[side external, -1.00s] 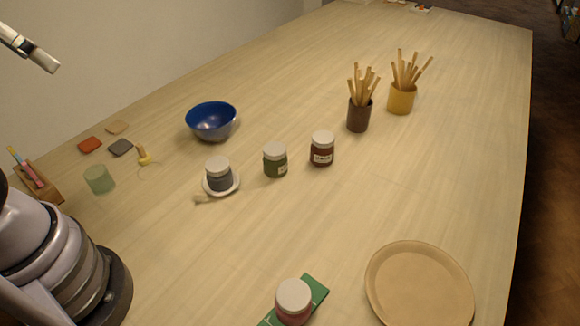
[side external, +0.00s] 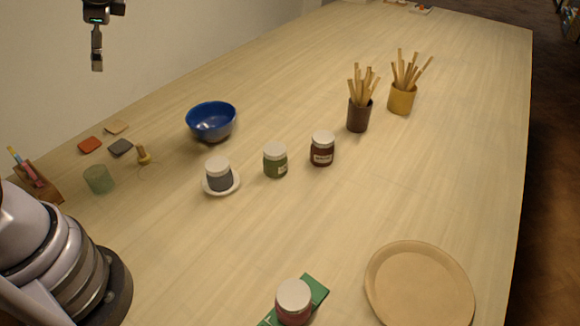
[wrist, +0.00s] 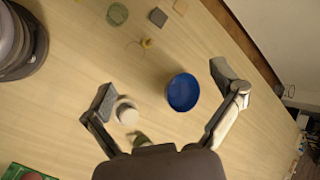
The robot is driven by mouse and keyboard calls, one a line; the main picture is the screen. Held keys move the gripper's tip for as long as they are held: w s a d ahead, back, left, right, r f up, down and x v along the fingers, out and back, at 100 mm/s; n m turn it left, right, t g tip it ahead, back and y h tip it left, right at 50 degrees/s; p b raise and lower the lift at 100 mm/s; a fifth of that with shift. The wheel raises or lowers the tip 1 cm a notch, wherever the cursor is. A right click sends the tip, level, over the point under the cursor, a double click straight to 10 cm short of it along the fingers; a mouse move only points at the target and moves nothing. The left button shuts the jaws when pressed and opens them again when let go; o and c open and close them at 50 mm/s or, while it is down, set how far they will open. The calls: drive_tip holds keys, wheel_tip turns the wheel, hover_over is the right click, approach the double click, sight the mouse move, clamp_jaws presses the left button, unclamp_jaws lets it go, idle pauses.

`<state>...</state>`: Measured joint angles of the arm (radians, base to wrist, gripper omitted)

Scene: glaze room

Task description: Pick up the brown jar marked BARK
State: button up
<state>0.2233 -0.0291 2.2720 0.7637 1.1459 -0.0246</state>
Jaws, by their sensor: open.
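The brown jar (side external: 322,149) with a white lid and a pale label stands upright on the table in the side view, right of a green jar (side external: 275,161). Its lettering is too small to read surely. My gripper (side external: 97,66) is high at the upper left in the side view, well away from the brown jar and holding nothing. In the wrist view my gripper (wrist: 172,90) has its fingers spread wide above the table, with the blue bowl (wrist: 183,92) below between them. I cannot make out the brown jar in the wrist view.
A grey jar (side external: 218,178) stands on a white saucer (side external: 233,187) left of the green jar. Behind the brown jar are a dark cup (side external: 358,117) and a yellow cup (side external: 402,99) of sticks. A pink-red jar (side external: 293,304) and a tan plate (side external: 420,285) are at the front.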

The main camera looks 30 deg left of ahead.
drive_tip(key=w+d+f+m+t+y, duration=0.1)
drive_tip(key=w+f+m+t+y, duration=0.1)
drive_tip(key=w+m+y, duration=0.3)
drive_tip(key=w+d+f+m+t, duration=0.1)
drive_tip(key=w+d+f+m, duration=0.15)
drive_tip(key=w, duration=0.45)
drive_tip(key=m+t+h, duration=1)
drive_tip(key=m+t, duration=0.4)
drive_tip(key=m, duration=0.6)
approach(324, 136)
drive_tip(key=w, duration=0.1)
drive_tip(key=w+a, duration=0.1)
drive_tip(key=w, duration=0.1)
drive_tip(key=shift+w+f, duration=0.25)
drive_tip(key=shift+w, duration=0.1)
drive_tip(key=shift+w+a, duration=0.15)
drive_tip(key=shift+w, duration=1.4)
drive_tip(key=shift+w+a, duration=0.2)
drive_tip(key=shift+w, duration=1.35)
drive_tip(key=shift+r, duration=0.1)
drive_tip(key=shift+c, duration=0.4)
